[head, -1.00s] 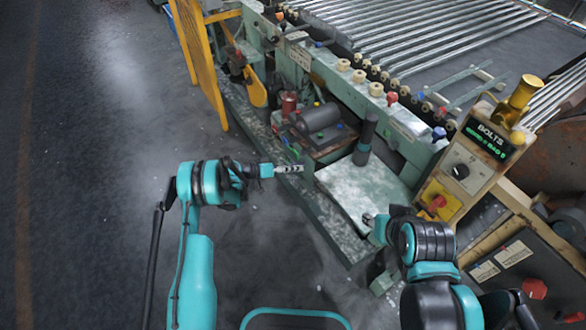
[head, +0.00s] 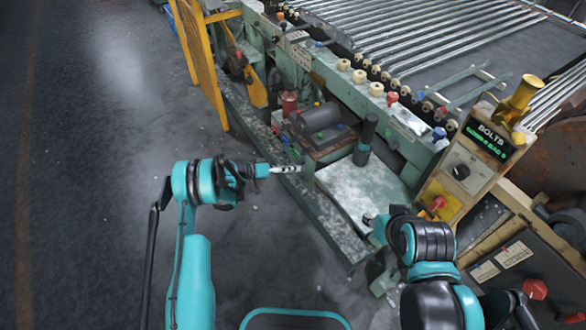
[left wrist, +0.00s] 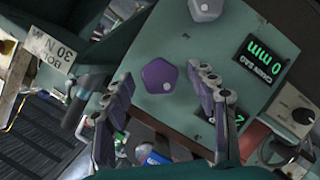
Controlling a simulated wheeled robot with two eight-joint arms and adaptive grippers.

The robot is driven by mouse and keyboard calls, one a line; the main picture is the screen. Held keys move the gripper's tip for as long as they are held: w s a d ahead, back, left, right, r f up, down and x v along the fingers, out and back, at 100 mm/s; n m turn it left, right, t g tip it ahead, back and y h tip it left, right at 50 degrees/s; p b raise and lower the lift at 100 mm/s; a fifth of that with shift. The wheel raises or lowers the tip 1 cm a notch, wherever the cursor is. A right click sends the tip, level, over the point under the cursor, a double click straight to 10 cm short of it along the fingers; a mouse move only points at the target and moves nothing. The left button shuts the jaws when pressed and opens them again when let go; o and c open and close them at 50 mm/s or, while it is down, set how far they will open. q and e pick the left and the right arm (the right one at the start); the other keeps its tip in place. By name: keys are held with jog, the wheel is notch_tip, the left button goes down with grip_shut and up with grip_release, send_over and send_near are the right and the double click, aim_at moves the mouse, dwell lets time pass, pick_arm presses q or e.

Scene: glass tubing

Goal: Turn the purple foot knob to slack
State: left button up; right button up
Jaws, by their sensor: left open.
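The purple foot knob (left wrist: 160,76) is a five-sided knob with a pale dot near one corner. In the left wrist view it sits on a green panel, framed between the fingers of my open left gripper (left wrist: 160,71). The fingers show no contact with it, and the gap in depth is hard to judge. In the head view my left gripper (head: 289,169) points at the near side of the green machine, and I cannot make out the purple knob there. My right gripper (head: 369,219) is small beside the pale plate, and its jaws are unclear.
In the left wrist view a grey knob (left wrist: 206,8), a "CHAIN SAG 0 mm" display (left wrist: 266,60) and a dial (left wrist: 303,115) share the panel area. In the head view a control box (head: 470,165) stands at right. The floor at left is clear.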

pick_arm(q)
jog(key=v, duration=1)
jog(key=shift+a, duration=0.2)
jog(key=w+d+f+m+t, duration=0.1)
jog(key=d, duration=0.2)
jog(key=w+d+f+m+y, duration=0.1)
jog(key=w+d+m, duration=0.1)
jog(key=d, duration=0.2)
jog(key=w+d+f+m+t+y, duration=0.1)
jog(key=d+m, duration=0.1)
jog(key=d, duration=0.1)
jog(key=shift+w+d+f+t, duration=0.3)
jog(key=shift+w+d+f, duration=0.05)
jog(key=shift+d, duration=0.05)
jog(key=c, duration=1.2)
